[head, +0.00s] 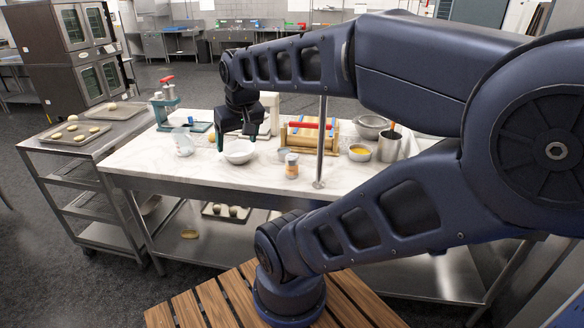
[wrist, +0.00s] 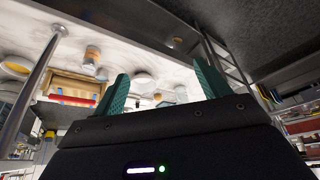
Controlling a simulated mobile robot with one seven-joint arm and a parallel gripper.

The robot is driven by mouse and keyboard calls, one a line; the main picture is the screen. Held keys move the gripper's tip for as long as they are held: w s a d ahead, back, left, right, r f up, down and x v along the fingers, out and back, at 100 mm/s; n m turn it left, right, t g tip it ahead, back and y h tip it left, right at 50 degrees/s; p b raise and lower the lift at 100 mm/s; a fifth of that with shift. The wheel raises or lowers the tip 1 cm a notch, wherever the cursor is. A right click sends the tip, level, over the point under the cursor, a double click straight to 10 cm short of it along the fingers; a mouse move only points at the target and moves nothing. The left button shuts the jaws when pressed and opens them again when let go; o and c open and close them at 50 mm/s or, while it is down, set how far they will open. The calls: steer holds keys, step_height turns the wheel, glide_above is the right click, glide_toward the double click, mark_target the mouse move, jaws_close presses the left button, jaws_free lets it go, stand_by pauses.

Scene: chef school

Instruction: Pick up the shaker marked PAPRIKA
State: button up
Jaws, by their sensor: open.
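A small shaker-like jar (head: 291,165) with an orange-brown band and a grey top stands upright on the marble table (head: 200,170), left of a metal post. It also shows in the wrist view (wrist: 92,54). Its lettering is too small to read, so I cannot tell if it says PAPRIKA. My gripper (head: 238,136) is open and empty above the table, over the white bowl (head: 239,152) and left of and behind the jar. In the wrist view my green fingers (wrist: 164,85) are spread apart, with the white bowl beyond them, and the jar lies outside them to the left.
A small grey tin (head: 283,154) stands close to the jar. The metal post (head: 321,145) rises just right of it. A clear glass container (head: 183,142) stands left of the bowl. A wooden crate (head: 306,136) and a yellow-filled bowl (head: 360,152) are at right. The front left tabletop is clear.

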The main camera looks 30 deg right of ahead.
steer(key=w+d+f+m+g+y, duration=0.1)
steer(key=w+d+f+m+g, duration=0.2)
steer(key=w+d, duration=0.35)
steer(key=m+g, duration=0.2)
steer(key=m, duration=1.1)
glide_toward(292, 164)
steer(key=shift+w+a+f+h, duration=0.15)
steer(key=shift+w+a+h, duration=0.05)
steer(key=shift+w, duration=0.35)
steer(key=shift+w+a+f+h, duration=0.15)
steer(key=shift+w+a+h, duration=0.1)
steer(key=shift+w, duration=0.35)
steer(key=shift+d+f+m, duration=0.25)
steer(key=shift+d+m, duration=0.25)
steer(key=shift+d, duration=0.05)
steer(key=shift+s+d+f, duration=0.1)
steer(key=shift+d+f, duration=0.05)
steer(key=shift+f, duration=2.5)
steer(key=shift+s+d+f, duration=0.1)
steer(key=shift+f, duration=2.55)
steer(key=c, duration=1.2)
steer(key=shift+o, duration=0.2)
